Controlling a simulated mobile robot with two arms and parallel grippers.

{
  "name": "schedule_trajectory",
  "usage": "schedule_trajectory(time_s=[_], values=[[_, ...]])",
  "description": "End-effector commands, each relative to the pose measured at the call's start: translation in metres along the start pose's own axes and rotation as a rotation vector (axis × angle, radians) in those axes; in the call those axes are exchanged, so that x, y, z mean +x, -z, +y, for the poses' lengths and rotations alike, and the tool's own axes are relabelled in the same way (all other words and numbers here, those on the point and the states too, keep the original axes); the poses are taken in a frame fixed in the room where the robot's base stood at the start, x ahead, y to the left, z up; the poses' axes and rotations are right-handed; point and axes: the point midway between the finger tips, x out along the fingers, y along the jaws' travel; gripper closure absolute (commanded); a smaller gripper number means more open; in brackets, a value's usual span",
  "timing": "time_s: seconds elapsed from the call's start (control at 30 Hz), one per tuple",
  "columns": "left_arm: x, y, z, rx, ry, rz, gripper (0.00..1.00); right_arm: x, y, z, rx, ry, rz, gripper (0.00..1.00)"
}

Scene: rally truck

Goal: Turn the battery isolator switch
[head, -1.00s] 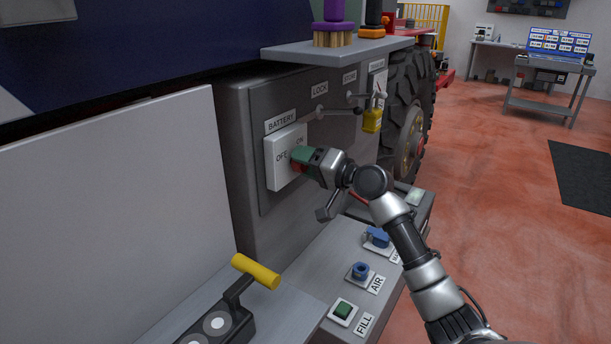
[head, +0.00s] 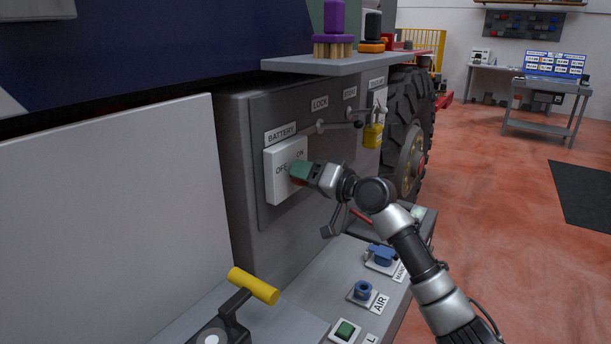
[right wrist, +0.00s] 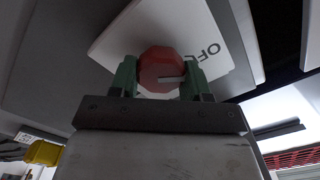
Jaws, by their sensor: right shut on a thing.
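The battery isolator switch is a white plate (head: 279,183) marked OFF and ON, on a grey panel under a BATTERY label (head: 281,135). Its red knob shows in the right wrist view (right wrist: 160,69), with a pale mark on its face. My right gripper (head: 299,173) reaches the plate from the right. In the right wrist view its green fingers (right wrist: 160,80) stand on both sides of the knob and are shut on it. In the head view the fingers mostly hide the knob. My left gripper is not in view.
A lever under the LOCK label (head: 320,103) and a yellow padlock (head: 373,136) are close above my right gripper. A shelf (head: 340,62) with brushes overhangs the panel. Below are a yellow-handled lever (head: 253,285) and blue AIR (head: 362,289) and green controls (head: 345,329).

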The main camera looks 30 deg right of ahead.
Motion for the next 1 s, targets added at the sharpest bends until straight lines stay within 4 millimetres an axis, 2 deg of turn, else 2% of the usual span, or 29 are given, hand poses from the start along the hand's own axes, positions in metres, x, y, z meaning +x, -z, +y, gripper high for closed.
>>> schedule_trajectory(time_s=[0.07,0.1,0.23,0.5,0.63,1.0], values=[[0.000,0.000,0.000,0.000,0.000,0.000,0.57,0.000,-0.001,0.001,-0.003,-0.003,-0.004,0.76],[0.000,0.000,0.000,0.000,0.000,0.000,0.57,0.000,-0.001,0.001,-0.003,-0.003,-0.003,0.47],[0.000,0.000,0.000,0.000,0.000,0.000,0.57,0.000,-0.001,0.001,-0.002,-0.002,-0.002,0.27],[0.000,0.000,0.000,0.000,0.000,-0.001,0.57,-0.001,0.000,0.001,-0.001,-0.001,-0.001,0.27],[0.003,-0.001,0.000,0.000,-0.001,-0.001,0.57,-0.011,-0.001,0.002,-0.003,-0.002,0.000,0.27],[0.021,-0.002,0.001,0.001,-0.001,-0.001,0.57,-0.081,-0.003,0.003,-0.004,-0.005,-0.003,0.27]])
